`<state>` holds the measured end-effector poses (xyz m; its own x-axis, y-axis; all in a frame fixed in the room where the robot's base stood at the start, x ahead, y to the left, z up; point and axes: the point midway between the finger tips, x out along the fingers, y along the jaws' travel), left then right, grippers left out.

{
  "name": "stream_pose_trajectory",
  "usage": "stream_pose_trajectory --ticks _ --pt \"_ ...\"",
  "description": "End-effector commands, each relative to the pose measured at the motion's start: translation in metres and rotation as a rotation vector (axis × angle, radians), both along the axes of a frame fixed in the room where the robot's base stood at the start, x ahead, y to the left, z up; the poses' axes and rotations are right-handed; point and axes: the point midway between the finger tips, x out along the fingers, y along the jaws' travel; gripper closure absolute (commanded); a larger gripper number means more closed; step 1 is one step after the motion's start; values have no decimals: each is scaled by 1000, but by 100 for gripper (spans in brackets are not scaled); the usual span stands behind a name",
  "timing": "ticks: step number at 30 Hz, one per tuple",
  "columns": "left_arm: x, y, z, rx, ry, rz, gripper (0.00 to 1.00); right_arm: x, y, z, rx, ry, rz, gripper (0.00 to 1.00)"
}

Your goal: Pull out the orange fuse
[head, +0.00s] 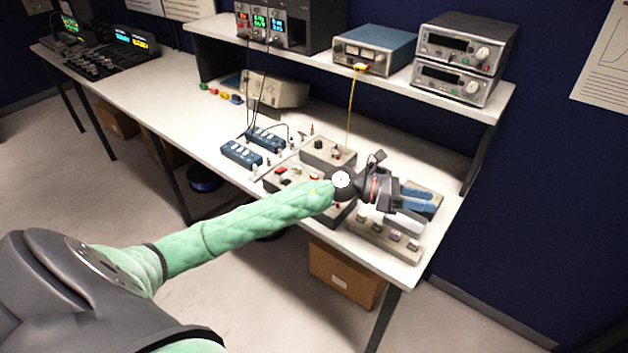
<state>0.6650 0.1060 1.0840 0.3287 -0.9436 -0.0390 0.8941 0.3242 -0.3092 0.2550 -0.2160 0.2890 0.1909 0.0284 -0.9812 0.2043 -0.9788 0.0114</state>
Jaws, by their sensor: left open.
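My left arm reaches across the front of the bench, and my left gripper (408,208) is open over the bench's right end. A grey block (380,243) with several small dark-topped fittings lies just below the gripper in the picture. Blue surfaces show beside the fingers, and I cannot tell where the fingers end and the thing behind them begins. I cannot make out an orange fuse; the gripper and forearm hide part of this area. I see nothing held. My right gripper is not in view.
Grey switch boxes (328,153) and blue terminal strips (241,154) stand left of the gripper on the white bench (185,110). A yellow cable (351,105) hangs from the shelf to a box. Instruments (460,45) fill the shelf above. The bench's left middle is clear.

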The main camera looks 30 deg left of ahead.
Motion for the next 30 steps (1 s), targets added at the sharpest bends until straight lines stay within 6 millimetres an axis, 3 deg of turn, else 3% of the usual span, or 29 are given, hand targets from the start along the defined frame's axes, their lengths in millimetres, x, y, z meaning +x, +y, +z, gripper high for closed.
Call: stream_pose_trajectory --ticks 8,15,24,30 --pt "18 55 -41 502 -167 -207 56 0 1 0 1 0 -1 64" --pt "39 142 -62 924 -212 -362 56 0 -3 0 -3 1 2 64" --pt "54 258 -54 1330 -148 -502 56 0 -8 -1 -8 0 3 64" --pt "56 311 -39 1491 -83 -555 56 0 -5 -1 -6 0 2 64"
